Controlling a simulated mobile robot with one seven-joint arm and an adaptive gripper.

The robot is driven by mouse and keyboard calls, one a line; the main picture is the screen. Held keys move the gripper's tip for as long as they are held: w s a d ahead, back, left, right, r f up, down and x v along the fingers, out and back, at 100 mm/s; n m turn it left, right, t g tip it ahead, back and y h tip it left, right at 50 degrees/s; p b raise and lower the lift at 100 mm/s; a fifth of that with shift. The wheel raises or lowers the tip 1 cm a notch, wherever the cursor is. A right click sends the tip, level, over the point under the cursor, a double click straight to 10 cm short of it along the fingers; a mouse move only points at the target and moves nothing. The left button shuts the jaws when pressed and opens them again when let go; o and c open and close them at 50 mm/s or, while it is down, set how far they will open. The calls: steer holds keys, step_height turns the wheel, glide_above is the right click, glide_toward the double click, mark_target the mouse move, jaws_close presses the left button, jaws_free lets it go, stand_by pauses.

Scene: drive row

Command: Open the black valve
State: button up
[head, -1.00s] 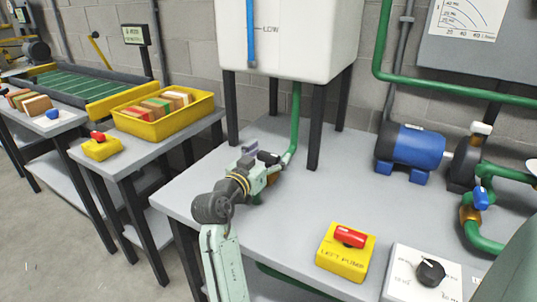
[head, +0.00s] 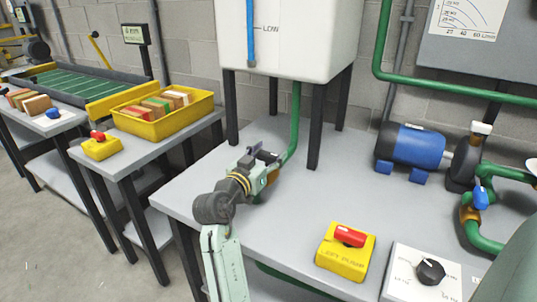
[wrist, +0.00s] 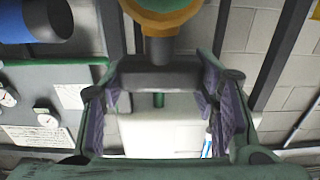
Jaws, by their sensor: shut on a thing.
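The black valve handle (wrist: 160,75) is a dark bar that lies between the fingers of my gripper (wrist: 160,92) in the wrist view. It joins a brass valve body (wrist: 165,18) at the top of that view. My gripper (head: 260,164) is shut on the handle, with a purple-padded finger at each side. In the head view it is at the lower end of the green pipe under the white tank. Most of the handle is hidden there by my fingers, and a bit of brass shows beside them.
The white tank (head: 290,35) stands on black legs (head: 318,125) close behind my gripper. A yellow box with a red switch (head: 345,250), a white dial box (head: 425,272) and a blue pump motor (head: 410,146) are on the right. The tabletop between is clear.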

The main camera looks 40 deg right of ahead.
steer(key=shift+t, duration=0.3)
steer(key=n+t+y+p, duration=0.1)
steer(key=n+t, duration=0.1)
steer(key=n+t+y+p, duration=0.2)
steer(key=t, duration=0.1)
steer(key=shift+s+d+r+y, duration=0.1)
steer(key=shift+s+r+y, duration=0.05)
steer(key=shift+y, duration=0.15)
steer(key=shift+f+n+t+y+p, duration=0.2)
steer(key=shift+n+t+y+p, duration=0.1)
steer(key=shift+n+t+y, duration=0.8)
steer(key=shift+n+t+y+b, duration=0.45)
steer(key=shift+n+y, duration=0.35)
steer(key=shift+y, duration=0.4)
steer(key=o, duration=1.2)
